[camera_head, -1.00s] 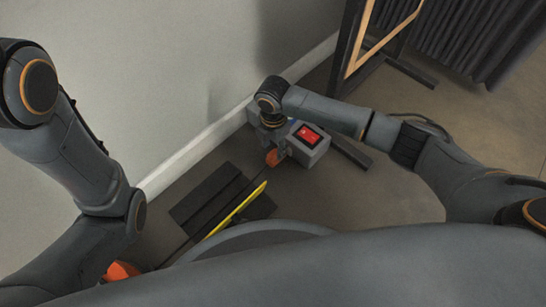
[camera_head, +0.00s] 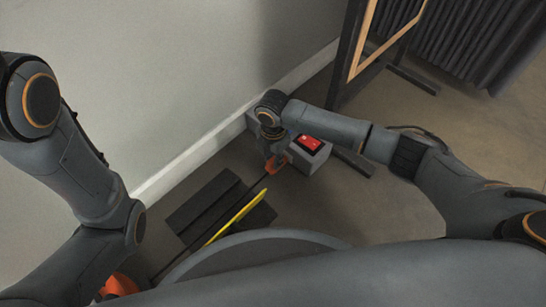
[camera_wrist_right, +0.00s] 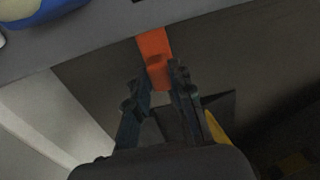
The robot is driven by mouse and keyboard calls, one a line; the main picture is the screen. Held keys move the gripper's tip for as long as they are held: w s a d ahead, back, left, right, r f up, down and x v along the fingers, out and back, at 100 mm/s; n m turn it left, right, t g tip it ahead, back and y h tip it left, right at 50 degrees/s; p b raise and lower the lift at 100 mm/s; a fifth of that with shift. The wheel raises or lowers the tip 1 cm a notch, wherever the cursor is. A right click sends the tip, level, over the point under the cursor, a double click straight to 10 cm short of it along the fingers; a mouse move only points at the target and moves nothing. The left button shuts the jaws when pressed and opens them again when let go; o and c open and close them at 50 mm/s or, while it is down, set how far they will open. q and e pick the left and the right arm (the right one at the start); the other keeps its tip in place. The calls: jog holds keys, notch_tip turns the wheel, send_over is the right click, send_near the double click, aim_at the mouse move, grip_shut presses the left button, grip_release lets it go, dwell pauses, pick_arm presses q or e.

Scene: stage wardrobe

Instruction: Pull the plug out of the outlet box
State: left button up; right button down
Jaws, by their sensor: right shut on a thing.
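The outlet box (camera_head: 314,160) is a grey block with a red panel on top, on the floor near the wall. My right gripper (camera_head: 272,158) is beside its left side, with the orange plug (camera_head: 279,164) at its fingers. In the right wrist view, the fingers of my right gripper (camera_wrist_right: 163,88) are shut on the orange plug (camera_wrist_right: 153,46). The plug's far end meets the lower edge of the grey box (camera_wrist_right: 90,40). I cannot tell whether it is still in the socket.
A dark ramp-like mat (camera_head: 203,198) with a yellow strip (camera_head: 235,217) lies on the floor left of the box. A thin dark cable runs across it. The wall's skirting (camera_head: 190,160) is close behind. A wood-edged frame (camera_head: 352,60) and dark curtain (camera_head: 455,35) stand at the back right.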

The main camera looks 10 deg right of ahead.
jog(key=shift+s+a+r+p, duration=0.15)
jog(key=shift+s+a+p, duration=0.1)
jog(key=shift+p, duration=0.25)
jog(key=s+a+p, duration=0.1)
jog(key=p, duration=0.1)
jog(key=s+a+p, duration=0.1)
jog(key=a, duration=0.1)
jog(key=s+a+p, duration=0.1)
jog(key=a+p, duration=0.1)
jog(key=shift+s+a+p, duration=0.25)
jog(key=shift+p, duration=0.1)
jog(key=shift+s+a, duration=0.15)
jog(key=shift+a, duration=0.05)
jog(key=c, duration=1.2)
grip_release()
jog(key=shift+o, duration=0.2)
